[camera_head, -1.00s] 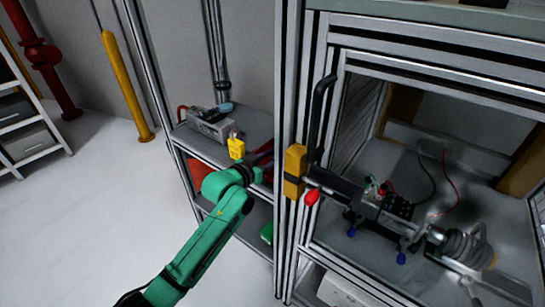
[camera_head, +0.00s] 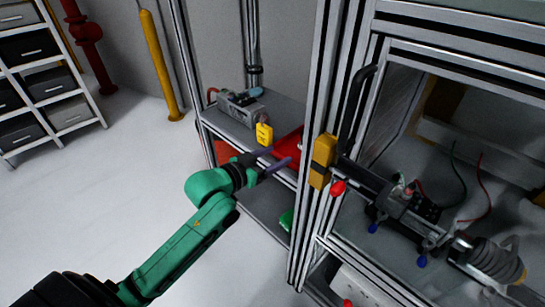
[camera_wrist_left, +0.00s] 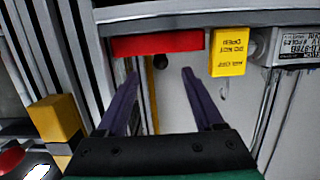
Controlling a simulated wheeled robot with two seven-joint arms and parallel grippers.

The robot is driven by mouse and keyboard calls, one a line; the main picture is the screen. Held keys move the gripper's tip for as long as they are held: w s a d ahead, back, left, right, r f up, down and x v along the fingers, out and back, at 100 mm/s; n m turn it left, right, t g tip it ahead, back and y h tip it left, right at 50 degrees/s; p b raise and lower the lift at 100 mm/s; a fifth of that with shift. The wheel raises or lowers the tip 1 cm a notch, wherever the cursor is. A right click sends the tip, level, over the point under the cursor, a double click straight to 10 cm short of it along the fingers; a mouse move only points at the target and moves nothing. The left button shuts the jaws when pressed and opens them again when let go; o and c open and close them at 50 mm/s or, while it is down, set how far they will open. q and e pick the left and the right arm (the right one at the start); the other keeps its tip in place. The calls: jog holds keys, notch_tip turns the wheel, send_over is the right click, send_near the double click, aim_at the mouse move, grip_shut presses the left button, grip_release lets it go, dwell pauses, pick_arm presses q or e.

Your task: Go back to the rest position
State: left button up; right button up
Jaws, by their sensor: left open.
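My left gripper (camera_head: 280,158) is open and empty, its two purple fingers spread in front of the shelf at the cabinet's side. A red block (camera_head: 289,148) lies at the shelf's edge just beyond the fingertips. In the left wrist view the open fingers (camera_wrist_left: 160,74) sit below the red block (camera_wrist_left: 158,43), with a gap between. A yellow tag (camera_head: 264,134) with printed text hangs beside it; it also shows in the left wrist view (camera_wrist_left: 230,52). My right gripper is not in view.
A metal frame post (camera_head: 318,120) with a yellow-orange block (camera_head: 322,160) stands close right of the gripper. A grey device (camera_head: 238,108) sits on the shelf (camera_head: 282,108). The cabinet at right holds a fixture (camera_head: 405,208) with cables. Open floor lies left.

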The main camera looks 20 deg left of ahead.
pick_arm(q)
jog(key=shift+s+a+r, duration=0.15)
jog(key=shift+s, duration=0.3)
